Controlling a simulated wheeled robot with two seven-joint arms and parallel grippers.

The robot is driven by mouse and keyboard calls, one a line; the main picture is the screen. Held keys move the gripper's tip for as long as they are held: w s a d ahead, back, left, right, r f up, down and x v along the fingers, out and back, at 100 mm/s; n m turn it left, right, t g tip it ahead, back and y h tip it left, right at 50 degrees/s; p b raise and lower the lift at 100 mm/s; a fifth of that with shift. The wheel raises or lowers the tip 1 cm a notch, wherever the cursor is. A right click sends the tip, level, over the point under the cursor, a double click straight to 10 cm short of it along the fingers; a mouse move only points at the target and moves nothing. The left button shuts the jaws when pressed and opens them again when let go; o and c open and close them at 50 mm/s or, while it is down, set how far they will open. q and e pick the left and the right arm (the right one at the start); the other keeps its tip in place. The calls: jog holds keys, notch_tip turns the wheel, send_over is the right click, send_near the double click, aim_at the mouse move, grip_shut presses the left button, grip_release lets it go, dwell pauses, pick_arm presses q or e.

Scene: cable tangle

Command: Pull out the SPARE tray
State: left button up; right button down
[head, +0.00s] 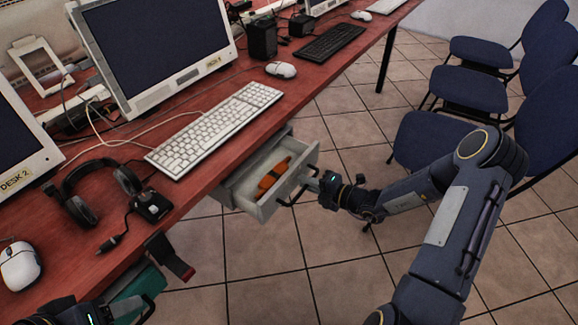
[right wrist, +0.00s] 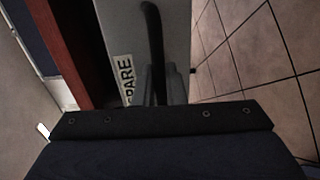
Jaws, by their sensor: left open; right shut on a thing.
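The SPARE tray (head: 268,208) is a pale grey drawer under the red desk, standing partly out, with an orange object (head: 272,175) inside. Its front (right wrist: 172,30) in the right wrist view carries a white SPARE label (right wrist: 126,80) and a black bar handle (right wrist: 154,40). My right gripper (head: 312,182) is at the tray's front and shut on the handle; its fingers (right wrist: 155,92) show around the bar. My left gripper (head: 108,314) is open at the bottom left, partly out of frame, near a green tray's dark handle (head: 147,306).
The red desk (head: 215,165) holds a keyboard (head: 215,128), headset (head: 95,195), mice and monitors. A green tray (head: 135,289) and a dark bracket (head: 170,256) are at the desk's front edge. Blue chairs (head: 432,140) stand right. Tiled floor (head: 265,268) before the SPARE tray is clear.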

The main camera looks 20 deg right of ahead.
pick_arm(q)
notch_tip(320, 180, up, 2)
jog(key=shift+r+p, duration=0.2)
jog(key=shift+p, duration=0.5)
pick_arm(e)
jog(key=v, duration=0.3)
jog(key=f+v, duration=0.1)
jog(key=v, duration=0.1)
jog(key=shift+s+d+f, duration=0.1)
jog(key=shift+s+d, duration=0.25)
jog(key=shift+s, duration=0.05)
jog(key=c, duration=1.6)
grip_release()
pick_arm(q)
jog(key=shift+r+p, duration=0.65)
pick_arm(e)
jog(key=v, duration=0.7)
jog(key=shift+s+d, duration=0.25)
jog(key=shift+s, duration=0.05)
